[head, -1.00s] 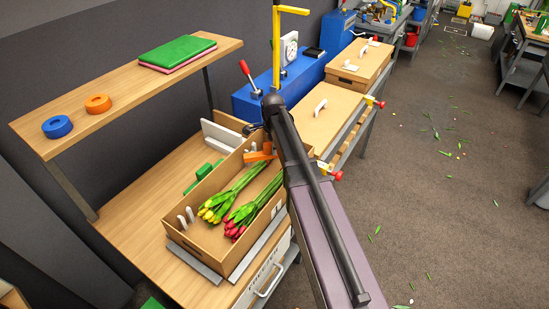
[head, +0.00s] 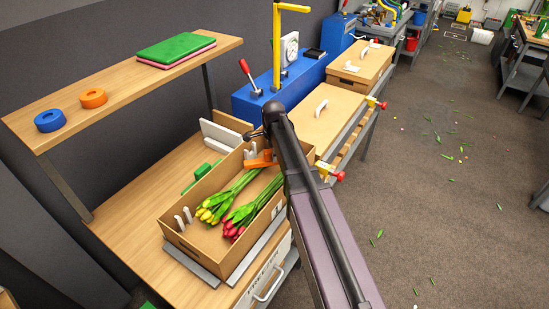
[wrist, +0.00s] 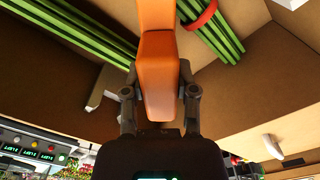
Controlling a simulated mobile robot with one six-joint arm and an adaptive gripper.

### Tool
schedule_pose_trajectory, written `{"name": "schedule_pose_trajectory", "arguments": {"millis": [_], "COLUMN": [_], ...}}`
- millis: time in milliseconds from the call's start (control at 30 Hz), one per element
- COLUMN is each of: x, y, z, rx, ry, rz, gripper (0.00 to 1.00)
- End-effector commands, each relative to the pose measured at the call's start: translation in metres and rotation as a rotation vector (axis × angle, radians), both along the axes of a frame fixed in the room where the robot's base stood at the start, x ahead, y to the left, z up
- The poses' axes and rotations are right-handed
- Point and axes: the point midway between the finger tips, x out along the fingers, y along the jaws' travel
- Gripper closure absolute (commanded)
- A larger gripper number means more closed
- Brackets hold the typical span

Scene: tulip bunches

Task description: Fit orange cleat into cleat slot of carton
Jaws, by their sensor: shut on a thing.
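The orange cleat (head: 261,159) is at the far end of the open cardboard carton (head: 203,254). In the wrist view the orange cleat (wrist: 158,62) is clamped between the two dark fingers of my gripper (wrist: 160,95). In the head view my arm hides most of the gripper. Pale upright prongs (head: 183,217) stand at the carton's near end, and another pale prong piece (head: 250,153) stands by the cleat. Whether the cleat touches the slot cannot be told. Yellow tulips (head: 211,211) and red tulips (head: 236,225) lie inside the carton.
A blue machine (head: 268,92) with a yellow post stands behind. A lidded carton (head: 325,112) is at the right. The bench's left part is clear.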

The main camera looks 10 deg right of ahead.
Motion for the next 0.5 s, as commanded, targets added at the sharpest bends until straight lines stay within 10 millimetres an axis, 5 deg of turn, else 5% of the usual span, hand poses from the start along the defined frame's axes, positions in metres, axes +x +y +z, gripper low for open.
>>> {"name": "schedule_pose_trajectory", "arguments": {"millis": [467, 500], "x": [0.0, 0.0], "y": [-0.0005, -0.0006], "z": [-0.0043, -0.0043], "rx": [0.0, 0.0], "ry": [0.0, 0.0], "rz": [-0.001, -0.001], "gripper": [1.0, 0.6]}}
